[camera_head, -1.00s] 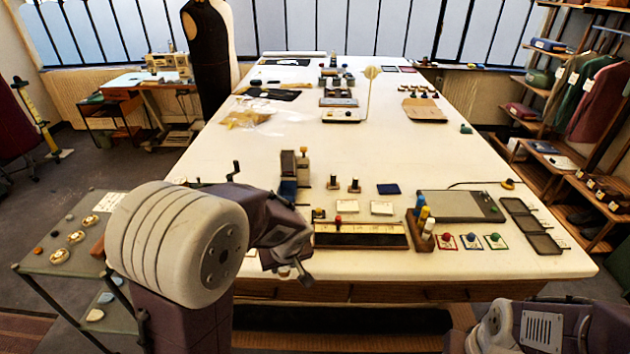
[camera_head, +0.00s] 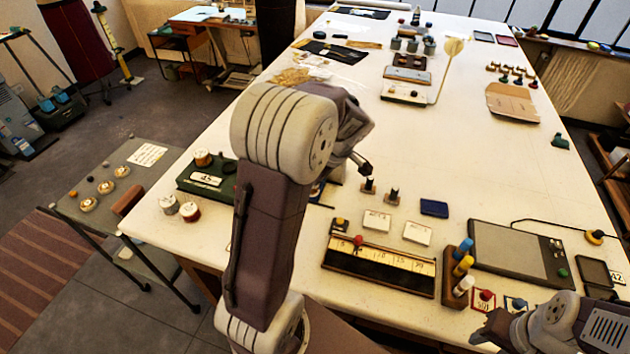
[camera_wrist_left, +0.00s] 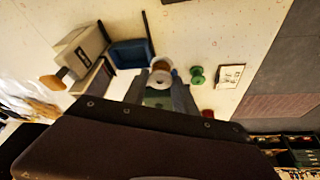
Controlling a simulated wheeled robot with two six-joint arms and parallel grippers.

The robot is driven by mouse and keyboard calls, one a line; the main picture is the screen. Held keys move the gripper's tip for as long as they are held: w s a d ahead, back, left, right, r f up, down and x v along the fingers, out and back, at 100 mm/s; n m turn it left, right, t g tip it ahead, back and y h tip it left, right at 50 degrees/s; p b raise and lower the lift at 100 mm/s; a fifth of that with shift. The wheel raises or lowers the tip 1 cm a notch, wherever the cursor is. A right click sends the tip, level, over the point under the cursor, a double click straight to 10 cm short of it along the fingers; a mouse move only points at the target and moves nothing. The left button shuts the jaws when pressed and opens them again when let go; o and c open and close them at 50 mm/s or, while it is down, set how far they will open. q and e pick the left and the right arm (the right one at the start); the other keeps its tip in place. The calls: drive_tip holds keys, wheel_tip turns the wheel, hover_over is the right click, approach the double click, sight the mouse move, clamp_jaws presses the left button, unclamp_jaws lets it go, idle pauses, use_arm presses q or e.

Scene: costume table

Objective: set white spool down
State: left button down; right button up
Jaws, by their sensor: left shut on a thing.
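In the left wrist view my left gripper (camera_wrist_left: 162,92) is shut on a white spool (camera_wrist_left: 160,79), which sits between the fingertips. A green spool (camera_wrist_left: 197,75) stands apart to its right, beside a small card (camera_wrist_left: 231,76). A blue tray (camera_wrist_left: 131,53) lies to its left. Whether the held spool touches the table cannot be told. In the head view my left arm hides the held spool and the fingers. Two white-topped spools (camera_head: 168,204) (camera_head: 190,211) stand at the table's left edge.
A green tray (camera_head: 212,190) with a spool and a "45" card is near the left edge of the white table (camera_head: 450,150). A ruler box (camera_head: 380,265), cards, a blue pad (camera_head: 434,207) and a grey tablet (camera_head: 515,250) lie front right. The middle is mostly clear.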

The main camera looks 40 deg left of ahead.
use_arm(q)
drive_tip(key=w+a+f, duration=0.1)
drive_tip(key=w, duration=0.1)
drive_tip(key=w+a+f+p, duration=0.1)
drive_tip(key=w+a+f, duration=0.1)
drive_tip(key=w, duration=0.1)
drive_tip(key=w+a+f, duration=0.2)
drive_tip(key=shift+w+f+p, duration=0.1)
drive_tip(key=shift+w+p, duration=0.25)
drive_tip(key=shift+p, duration=0.05)
drive_tip(key=shift+s+a, duration=0.1)
drive_tip(key=shift+s, duration=0.05)
drive_tip(key=shift+s+f, duration=0.1)
drive_tip(key=shift+f, duration=0.15)
wheel_tip(320, 180, down, 3)
drive_tip(key=shift+f+p, duration=0.1)
drive_tip(key=shift+p, duration=0.3)
drive_tip(key=shift+w+f, duration=0.3)
drive_tip(key=shift+f, duration=0.05)
drive_tip(key=shift+s, duration=0.1)
use_arm(e)
drive_tip(key=r, duration=0.1)
drive_tip(key=w+r, duration=0.1)
drive_tip(key=r, duration=0.1)
drive_tip(key=shift+w, duration=0.1)
drive_tip(key=shift+f, duration=0.1)
